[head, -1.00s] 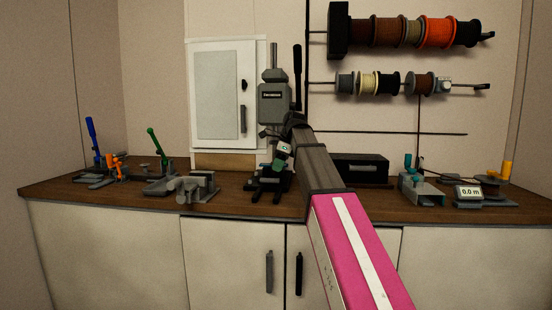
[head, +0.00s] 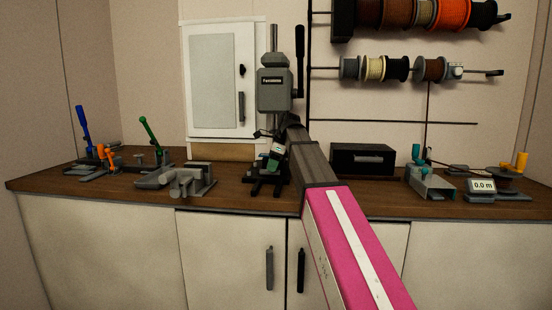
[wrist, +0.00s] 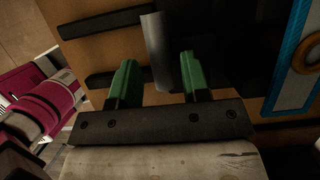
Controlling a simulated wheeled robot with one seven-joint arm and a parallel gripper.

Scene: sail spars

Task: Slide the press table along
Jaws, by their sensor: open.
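The grey press (head: 275,90) stands upright at the middle of the bench, with a black lever at its right. Its dark lower part (head: 264,187) is partly hidden behind my arm and gripper, and I cannot make out the table clearly. My gripper (head: 272,164) is low in front of the press. In the wrist view, my gripper (wrist: 157,78) has its two green fingers wide apart. A grey cylindrical post (wrist: 156,52) shows between and beyond them; I cannot tell whether they touch it.
A grey vise-like tool (head: 188,178) stands left of the press, and a black box (head: 362,159) stands to its right. A grey bracket (head: 430,183) and a length display (head: 482,186) are farther right. Spools hang on the wall above. The bench's front edge is close below.

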